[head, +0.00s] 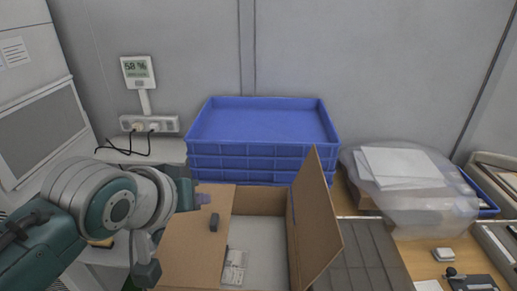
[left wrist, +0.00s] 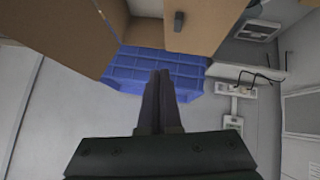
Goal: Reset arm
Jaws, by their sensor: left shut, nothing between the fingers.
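My right gripper is not in view.
Stacked blue crates (head: 262,149) stand behind the box. The box's right flap (head: 315,215) stands up. A clear plastic bag (head: 425,210) with white sheets lies at right. A meter (head: 138,71) stands above a power strip (head: 150,124) at the back left. Small items lie at the right front.

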